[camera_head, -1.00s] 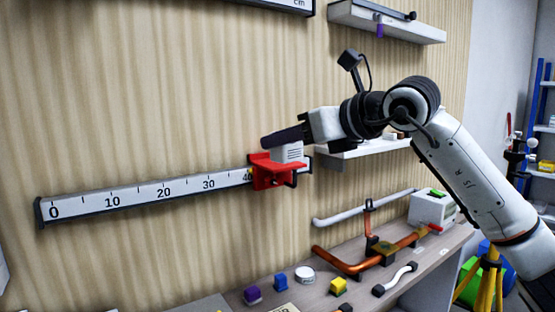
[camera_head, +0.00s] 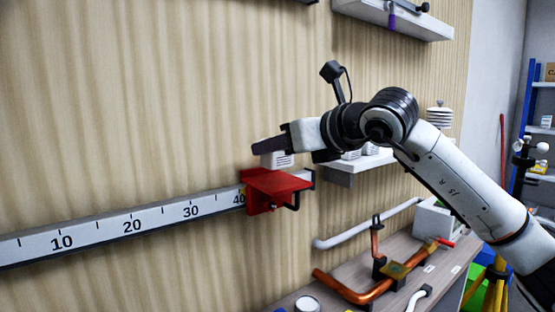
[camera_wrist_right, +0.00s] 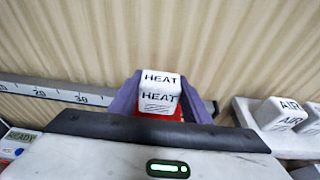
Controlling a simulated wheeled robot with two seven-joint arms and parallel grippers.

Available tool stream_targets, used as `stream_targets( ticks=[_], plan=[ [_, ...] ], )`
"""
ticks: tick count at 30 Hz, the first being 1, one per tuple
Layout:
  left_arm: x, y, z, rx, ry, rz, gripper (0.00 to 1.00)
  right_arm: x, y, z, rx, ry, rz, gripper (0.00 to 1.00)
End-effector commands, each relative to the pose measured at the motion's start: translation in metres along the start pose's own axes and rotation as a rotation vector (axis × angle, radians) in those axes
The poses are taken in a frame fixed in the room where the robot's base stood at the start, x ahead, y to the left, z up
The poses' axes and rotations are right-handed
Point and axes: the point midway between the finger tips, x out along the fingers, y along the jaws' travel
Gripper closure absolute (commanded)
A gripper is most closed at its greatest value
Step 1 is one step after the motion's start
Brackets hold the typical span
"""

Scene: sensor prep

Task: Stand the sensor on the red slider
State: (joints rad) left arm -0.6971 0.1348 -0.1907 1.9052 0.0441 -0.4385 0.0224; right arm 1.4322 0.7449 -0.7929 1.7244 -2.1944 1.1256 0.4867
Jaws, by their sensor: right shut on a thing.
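The sensor (camera_head: 277,160) is a small white block. In the right wrist view it reads HEAT (camera_wrist_right: 160,91) and sits between two purple fingers. My right gripper (camera_head: 268,147) is shut on it, and its fingers also show in the wrist view (camera_wrist_right: 160,97). The red slider (camera_head: 272,184) is a flat shelf with a bracket on the wall rail, near the 40 mark. The sensor is upright over the slider's back part. I cannot tell whether its base touches the shelf. In the wrist view the slider is mostly hidden behind the sensor. My left gripper is not in view.
The ruler rail (camera_head: 128,226) runs along the wooden wall. A white shelf (camera_head: 365,160) with white blocks and a stack of discs stands behind my right arm. Below is a bench (camera_head: 385,262) with copper and white pipes. Another shelf (camera_head: 395,18) hangs above.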

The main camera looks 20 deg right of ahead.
Motion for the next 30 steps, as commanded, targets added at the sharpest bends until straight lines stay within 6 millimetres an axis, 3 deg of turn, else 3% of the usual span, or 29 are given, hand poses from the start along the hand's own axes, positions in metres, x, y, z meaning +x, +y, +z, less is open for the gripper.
stream_targets(
  ticks=[5, 14, 15, 18, 30],
  plan=[
    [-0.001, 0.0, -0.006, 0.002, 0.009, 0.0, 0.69, 0.007, -0.001, -0.025, 0.0, 0.004, -0.001, 0.8],
    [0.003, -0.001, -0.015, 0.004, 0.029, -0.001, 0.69, 0.008, 0.0, -0.027, 0.0, 0.001, -0.001, 0.8],
    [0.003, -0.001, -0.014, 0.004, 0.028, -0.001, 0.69, 0.009, -0.001, -0.028, 0.0, 0.002, -0.001, 0.55],
    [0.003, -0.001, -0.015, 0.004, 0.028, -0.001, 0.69, 0.008, -0.001, -0.027, 0.0, 0.002, -0.001, 0.38],
    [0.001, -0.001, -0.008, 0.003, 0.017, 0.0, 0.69, 0.004, -0.001, -0.026, 0.0, 0.001, -0.001, 0.38]
  ],
)
